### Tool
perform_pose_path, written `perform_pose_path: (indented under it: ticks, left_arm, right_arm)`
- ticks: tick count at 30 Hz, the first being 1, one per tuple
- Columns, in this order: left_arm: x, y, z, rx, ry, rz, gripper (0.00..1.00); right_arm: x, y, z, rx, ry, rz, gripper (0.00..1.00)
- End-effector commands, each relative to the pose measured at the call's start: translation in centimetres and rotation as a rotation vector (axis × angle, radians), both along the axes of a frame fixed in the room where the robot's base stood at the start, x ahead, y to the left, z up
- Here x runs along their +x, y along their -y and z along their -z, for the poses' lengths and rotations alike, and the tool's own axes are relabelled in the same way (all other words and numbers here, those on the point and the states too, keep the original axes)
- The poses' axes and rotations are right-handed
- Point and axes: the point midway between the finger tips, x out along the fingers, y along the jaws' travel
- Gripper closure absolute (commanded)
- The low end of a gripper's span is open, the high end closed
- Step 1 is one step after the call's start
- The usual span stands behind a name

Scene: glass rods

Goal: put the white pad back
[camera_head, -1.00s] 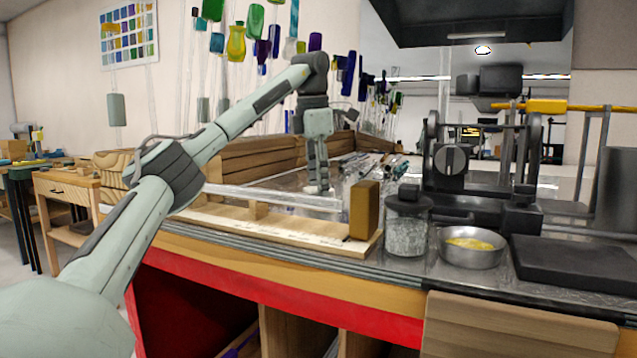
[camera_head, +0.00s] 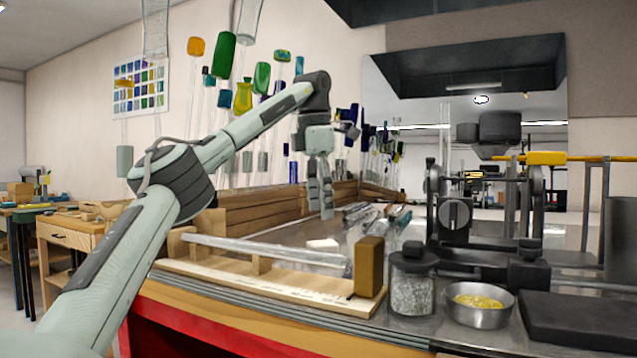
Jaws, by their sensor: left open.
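The white pad (camera_head: 322,245) is a small pale block lying on the dark worktop, behind the glass rod (camera_head: 265,251) that rests across wooden supports. My left gripper (camera_head: 325,212) points down above the pad, a little clear of it, with its fingers open and empty. The front of the pad is partly cut off from view by the rod. My right gripper does not show.
A wooden board (camera_head: 270,285) with an upright brown block (camera_head: 369,266) lies along the front edge. A lidded jar (camera_head: 412,283) and a metal bowl (camera_head: 479,304) stand to its right. Several loose rods (camera_head: 375,220) lie behind. A wooden wall (camera_head: 265,210) stands at the left.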

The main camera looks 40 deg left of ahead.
Motion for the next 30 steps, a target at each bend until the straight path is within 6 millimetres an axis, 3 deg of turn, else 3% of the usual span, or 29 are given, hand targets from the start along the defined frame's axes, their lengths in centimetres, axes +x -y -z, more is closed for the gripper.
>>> perform_pose_path:
  ticks: [4,10,30]
  left_arm:
    - [-0.3,0.1,-2.9,0.003,0.004,-0.002,0.41]
    - [-0.5,0.1,-4.4,0.000,-0.001,0.000,0.41]
    - [-0.6,0.1,-4.9,0.000,0.000,0.000,0.41]
  right_arm:
    - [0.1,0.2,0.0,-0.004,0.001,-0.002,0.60]
    - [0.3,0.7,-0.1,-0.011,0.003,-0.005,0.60]
    - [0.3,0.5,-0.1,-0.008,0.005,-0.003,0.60]
